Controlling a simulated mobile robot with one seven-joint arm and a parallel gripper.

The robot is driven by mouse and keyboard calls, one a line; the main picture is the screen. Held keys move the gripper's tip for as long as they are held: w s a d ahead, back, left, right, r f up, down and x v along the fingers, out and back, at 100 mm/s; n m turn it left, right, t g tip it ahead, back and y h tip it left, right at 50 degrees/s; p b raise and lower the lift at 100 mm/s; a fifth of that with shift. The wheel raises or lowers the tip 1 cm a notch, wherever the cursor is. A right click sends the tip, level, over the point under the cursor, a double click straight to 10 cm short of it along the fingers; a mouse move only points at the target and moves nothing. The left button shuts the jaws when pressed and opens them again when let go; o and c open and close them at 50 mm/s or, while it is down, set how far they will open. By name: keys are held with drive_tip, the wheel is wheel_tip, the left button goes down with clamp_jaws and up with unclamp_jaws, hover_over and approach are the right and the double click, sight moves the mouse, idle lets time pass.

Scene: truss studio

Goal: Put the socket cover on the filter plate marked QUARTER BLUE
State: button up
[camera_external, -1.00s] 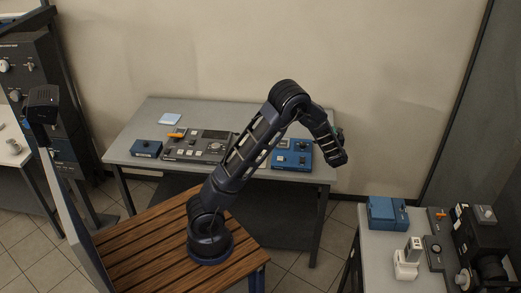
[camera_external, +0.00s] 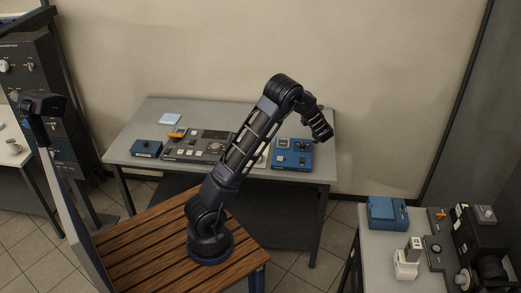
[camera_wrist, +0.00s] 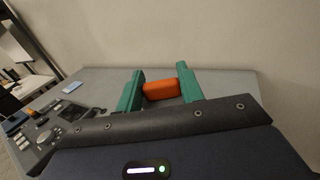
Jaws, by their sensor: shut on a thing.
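In the wrist view, my gripper (camera_wrist: 160,84) is shut on an orange block (camera_wrist: 162,90) with rounded edges, which sits between the two teal fingers. It is probably the socket cover. In the external view, my gripper (camera_external: 326,136) hangs at the right end of the grey table, beyond the blue box, and the orange block cannot be made out there. A pale blue flat square (camera_external: 170,119) lies at the table's back left and also shows in the wrist view (camera_wrist: 72,87). It may be a filter plate. I cannot read QUARTER BLUE on anything.
The grey table (camera_external: 240,113) carries a dark control console (camera_external: 210,147), a small blue box (camera_external: 146,148) and a blue box with knobs (camera_external: 290,156). Its back strip is mostly clear. A side table with devices (camera_external: 382,250) stands at the lower right. A wall rises behind.

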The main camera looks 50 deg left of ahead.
drive_tip(key=s+a+n+g+y, duration=0.1)
drive_tip(key=s+a+n+g, duration=0.15)
drive_tip(key=a, duration=0.85)
drive_tip(key=s+a+n+g, duration=0.1)
drive_tip(key=s+a+g, duration=0.15)
drive_tip(key=a, duration=0.95)
drive_tip(key=n+g+h, duration=0.5)
drive_tip(key=n+g, duration=0.5)
drive_tip(key=g, duration=0.4)
hover_over(168, 121)
drive_tip(key=shift+m, duration=0.25)
wheel_tip(168, 121, down, 19)
drive_tip(key=shift+f, duration=0.15)
drive_tip(key=shift+d+f, duration=0.1)
drive_tip(key=o, duration=0.9)
drive_tip(key=shift+o, duration=0.2)
